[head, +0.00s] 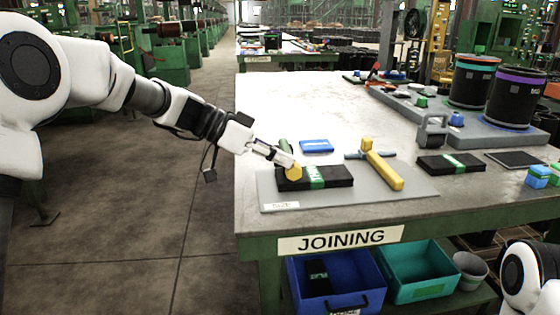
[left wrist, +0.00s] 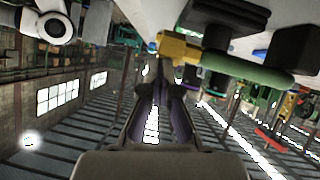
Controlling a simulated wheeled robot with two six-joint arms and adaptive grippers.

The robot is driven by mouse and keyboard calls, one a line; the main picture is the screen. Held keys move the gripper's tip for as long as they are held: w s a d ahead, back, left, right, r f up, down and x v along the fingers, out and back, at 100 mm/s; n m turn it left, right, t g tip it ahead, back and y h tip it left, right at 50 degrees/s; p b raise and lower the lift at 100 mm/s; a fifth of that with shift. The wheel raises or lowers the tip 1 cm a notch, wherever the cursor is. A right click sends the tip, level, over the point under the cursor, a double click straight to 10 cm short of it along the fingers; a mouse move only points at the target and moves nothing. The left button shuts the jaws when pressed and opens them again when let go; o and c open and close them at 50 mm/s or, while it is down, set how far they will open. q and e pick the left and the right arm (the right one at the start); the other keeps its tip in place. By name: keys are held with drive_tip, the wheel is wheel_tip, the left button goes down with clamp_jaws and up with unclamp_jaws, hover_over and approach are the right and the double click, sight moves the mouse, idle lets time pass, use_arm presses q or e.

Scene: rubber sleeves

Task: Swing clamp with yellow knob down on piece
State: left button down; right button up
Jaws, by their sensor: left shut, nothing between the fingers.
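A green clamp arm (head: 284,147) with a yellow knob (head: 294,172) stands at the left of the grey base plate (head: 400,197). In the left wrist view the green arm (left wrist: 245,72) and the yellow knob (left wrist: 178,47) show close beyond the fingers. The black piece with a green band (head: 335,177) lies on the plate beside the knob. My left gripper (head: 290,163) is shut and empty, right at the knob; I cannot tell whether it touches. It partly hides the clamp. In the left wrist view its fingers (left wrist: 160,85) point at the knob. My right gripper is out of view.
A yellow bar (head: 383,170) with a blue-grey crosspiece lies on the plate's right part. A blue block (head: 316,146) lies behind. Another black piece (head: 451,164) and black drums (head: 516,98) stand to the right. Bins (head: 335,283) sit below the table edge.

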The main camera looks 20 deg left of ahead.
use_arm(q)
drive_tip(key=shift+s+f, duration=0.1)
drive_tip(key=shift+f, duration=0.15)
drive_tip(key=s+a+r+p, duration=0.3)
drive_tip(key=a+r+p, duration=0.1)
drive_tip(key=a+r, duration=0.5)
drive_tip(key=shift+s+r, duration=0.15)
drive_tip(key=shift+s, duration=0.15)
